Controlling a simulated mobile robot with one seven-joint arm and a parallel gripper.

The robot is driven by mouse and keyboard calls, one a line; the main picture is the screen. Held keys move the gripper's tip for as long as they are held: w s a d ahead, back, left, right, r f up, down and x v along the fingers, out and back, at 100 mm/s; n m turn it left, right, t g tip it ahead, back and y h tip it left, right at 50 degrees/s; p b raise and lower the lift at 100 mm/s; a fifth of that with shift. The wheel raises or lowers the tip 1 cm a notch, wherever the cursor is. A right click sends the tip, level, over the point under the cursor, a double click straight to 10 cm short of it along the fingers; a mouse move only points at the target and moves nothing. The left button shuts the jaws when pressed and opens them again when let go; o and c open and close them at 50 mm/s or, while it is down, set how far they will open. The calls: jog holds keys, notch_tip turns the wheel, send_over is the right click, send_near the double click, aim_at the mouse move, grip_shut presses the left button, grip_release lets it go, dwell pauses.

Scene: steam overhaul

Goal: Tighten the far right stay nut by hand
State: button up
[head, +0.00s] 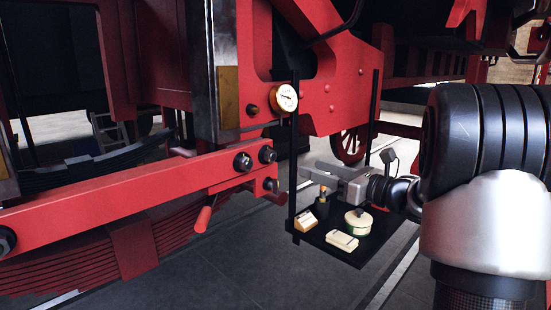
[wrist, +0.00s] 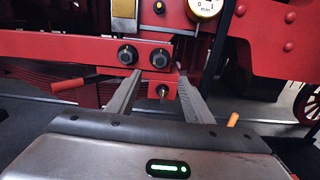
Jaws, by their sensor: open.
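Two dark round nuts sit at the right end of the red beam (head: 120,190): a left nut (head: 243,162) and a right nut (head: 267,155). In the wrist view they are the left nut (wrist: 127,55) and the right nut (wrist: 160,59). A smaller stud with a nut (wrist: 162,91) shows on a red bracket just below. I cannot tell for certain which is the far right stay nut. My gripper (head: 304,180) is open and empty, right of the beam end in the head view. In the wrist view its fingers (wrist: 158,73) point toward the nuts, the small nut showing between them.
A dial gauge (head: 285,98) hangs above the beam end. A black hanging tray (head: 358,257) below my gripper carries a round tin (head: 358,221), small blocks and a dark bottle. An orange-red handle (head: 203,218) sticks out under the beam. Open floor lies below.

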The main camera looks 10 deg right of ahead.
aim_at(274, 156)
jog(key=p+x, duration=0.1)
jog(key=x, duration=1.3)
jog(key=shift+w+a+p, duration=0.1)
jog(key=shift+w+p, duration=0.1)
jog(key=shift+p, duration=0.1)
jog(key=c, duration=1)
jog(key=shift+c, duration=0.2)
jog(key=shift+f, duration=0.1)
